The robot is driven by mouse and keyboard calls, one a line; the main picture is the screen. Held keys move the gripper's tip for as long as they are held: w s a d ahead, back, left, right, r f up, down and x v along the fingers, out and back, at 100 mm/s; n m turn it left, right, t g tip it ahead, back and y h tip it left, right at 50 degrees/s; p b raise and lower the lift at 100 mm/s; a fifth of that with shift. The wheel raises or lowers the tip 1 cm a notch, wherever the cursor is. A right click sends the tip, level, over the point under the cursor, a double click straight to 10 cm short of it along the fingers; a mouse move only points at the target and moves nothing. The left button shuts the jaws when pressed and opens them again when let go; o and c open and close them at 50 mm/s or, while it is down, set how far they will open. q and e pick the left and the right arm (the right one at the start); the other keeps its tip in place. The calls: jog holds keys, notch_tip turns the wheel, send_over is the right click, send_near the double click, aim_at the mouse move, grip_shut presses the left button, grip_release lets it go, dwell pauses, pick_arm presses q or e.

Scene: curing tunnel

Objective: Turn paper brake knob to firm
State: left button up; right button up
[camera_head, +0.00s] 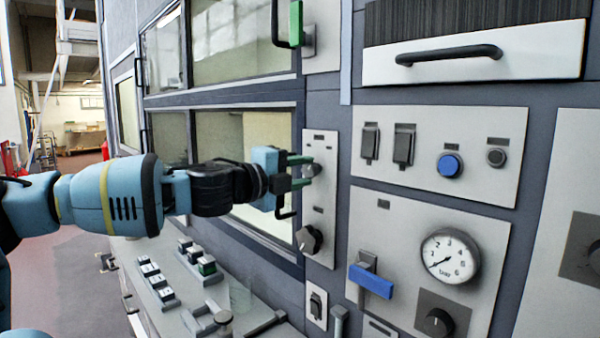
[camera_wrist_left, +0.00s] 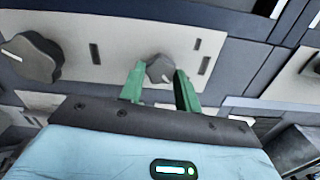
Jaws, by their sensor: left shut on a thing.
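A small grey knob (camera_head: 313,170) sits on a narrow light panel (camera_head: 320,222) on the machine front. My left gripper (camera_head: 303,171) reaches it from the left, with its green fingers above and below it. In the left wrist view the grey faceted knob (camera_wrist_left: 160,68) lies between the two green fingertips (camera_wrist_left: 159,82), and the gripper is shut on it. A white mark shows near the knob's lower edge there. The labels are too small to read, so I cannot tell the knob's setting by name. My right gripper is not in view.
A larger dark knob (camera_head: 309,240) is lower on the same panel; it also shows in the left wrist view (camera_wrist_left: 32,57). To the right are a blue button (camera_head: 450,165), a pressure gauge (camera_head: 450,256) and a blue lever (camera_head: 371,281). A green handle (camera_head: 296,23) is above.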

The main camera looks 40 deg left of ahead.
pick_arm(q)
jog(key=shift+m, duration=0.4)
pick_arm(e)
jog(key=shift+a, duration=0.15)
pick_arm(q)
jog(key=o, duration=1)
jog(key=s+p, duration=0.1)
jog(key=s+r+p, duration=0.1)
jog(key=s, duration=0.1)
jog(key=shift+s+a, duration=0.1)
jog(key=shift+s+f, duration=0.1)
jog(key=shift+f, duration=0.2)
send_near(307, 168)
jog(key=shift+f, duration=0.2)
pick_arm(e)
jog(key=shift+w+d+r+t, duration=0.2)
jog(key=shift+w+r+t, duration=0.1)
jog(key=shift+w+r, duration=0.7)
